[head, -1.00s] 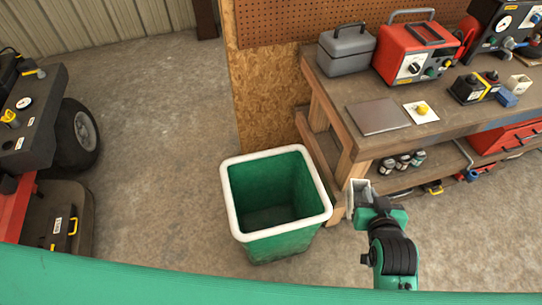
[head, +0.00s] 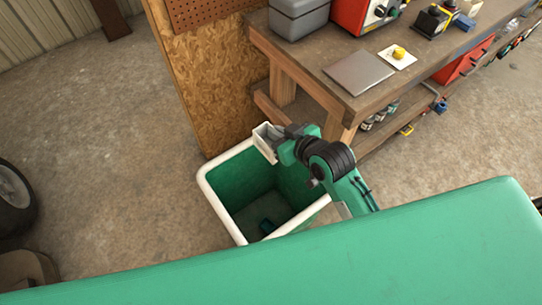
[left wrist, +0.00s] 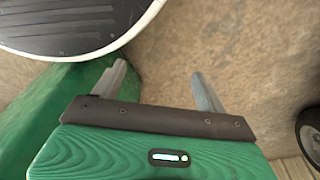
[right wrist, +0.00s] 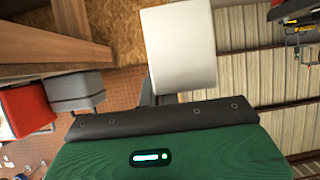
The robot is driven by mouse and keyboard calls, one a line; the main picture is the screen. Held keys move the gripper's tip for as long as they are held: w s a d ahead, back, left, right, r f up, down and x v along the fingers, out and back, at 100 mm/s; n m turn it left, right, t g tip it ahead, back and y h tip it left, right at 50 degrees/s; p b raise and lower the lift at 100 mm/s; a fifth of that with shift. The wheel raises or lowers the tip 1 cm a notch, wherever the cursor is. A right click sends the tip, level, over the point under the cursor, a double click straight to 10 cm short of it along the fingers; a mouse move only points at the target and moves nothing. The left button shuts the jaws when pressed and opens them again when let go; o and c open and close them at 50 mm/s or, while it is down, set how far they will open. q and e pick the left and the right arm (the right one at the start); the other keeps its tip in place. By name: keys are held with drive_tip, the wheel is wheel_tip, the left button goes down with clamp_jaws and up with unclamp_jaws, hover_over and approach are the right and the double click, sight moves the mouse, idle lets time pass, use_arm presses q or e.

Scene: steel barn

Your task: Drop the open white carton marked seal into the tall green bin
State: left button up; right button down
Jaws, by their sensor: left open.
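The open white carton (head: 264,147) is in my right gripper (head: 279,142), tilted, at the far rim of the bin. In the right wrist view the carton (right wrist: 180,45) shows as a plain pale face between the fingers; I see no seal mark. The tall green bin (head: 230,187) has a white rim and stands on the floor in front of the workbench. My right gripper and forearm cover part of its right side. My left gripper (left wrist: 160,88) is open and empty in the left wrist view, with floor beyond its fingers; the head view does not show it.
A chipboard panel (head: 205,80) rises behind the bin.

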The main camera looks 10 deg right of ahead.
sight(263, 138)
drive_tip(key=f+b, duration=0.1)
drive_tip(key=w+a+f+n+y+b, duration=0.1)
drive_tip(key=f+b, duration=0.1)
drive_tip(key=a+f+n+g+y+b, duration=0.1)
drive_tip(key=f, duration=0.1)
drive_tip(key=shift+w+a, duration=0.25)
drive_tip(key=shift+w, duration=0.15)
use_arm(q)
drive_tip(key=w+d+r+t+b, duration=0.1)
drive_tip(key=w+d+r+b, duration=0.1)
drive_tip(key=w+r+b, duration=0.45)
wheel_tip(263, 138, up, 13)
drive_tip(key=b, duration=0.7)
drive_tip(key=w+d+t+h+b, duration=0.4)
drive_tip(key=w+d+t, duration=0.1)
drive_tip(key=d, duration=0.3)
drive_tip(key=shift+w+m+t+b, duration=0.2)
drive_tip(key=shift+m+t+b, duration=0.15)
drive_tip(key=shift+t, duration=0.55)
use_arm(e)
drive_tip(key=w+d+f+n+g+y, duration=0.1)
drive_tip(key=w+f+n, duration=0.1)
drive_tip(key=f, duration=0.7)
drive_tip(key=w+d+f+n+g+y, duration=0.1)
drive_tip(key=w+f+n+g+y, duration=0.1)
drive_tip(key=f, duration=0.7)
drive_tip(key=shift+d, duration=0.15)
drive_tip(key=c, duration=1.6)
unclamp_jaws()
